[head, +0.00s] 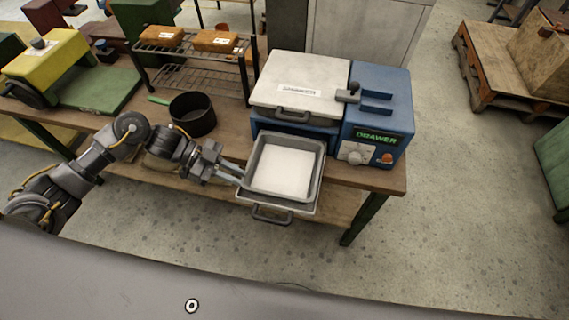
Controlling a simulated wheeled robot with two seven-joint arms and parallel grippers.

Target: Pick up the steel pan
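The steel pan (317,165) is a square grey pan with a white, flat filling or sheet inside. It sits in or over the pulled-out drawer (304,209) of the blue and white machine. My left gripper (239,177) reaches in from the left, with its two fingertips at the pan's left rim. I cannot tell whether the fingers are closed on the rim or only beside it. My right gripper is not in view.
The machine (378,110) stands behind the drawer on a wooden workbench (388,180). A dark saucepan (193,115) with a green handle stands behind my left arm. A wire rack (190,75) holds two orange-brown blocks. Open floor lies right of the bench.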

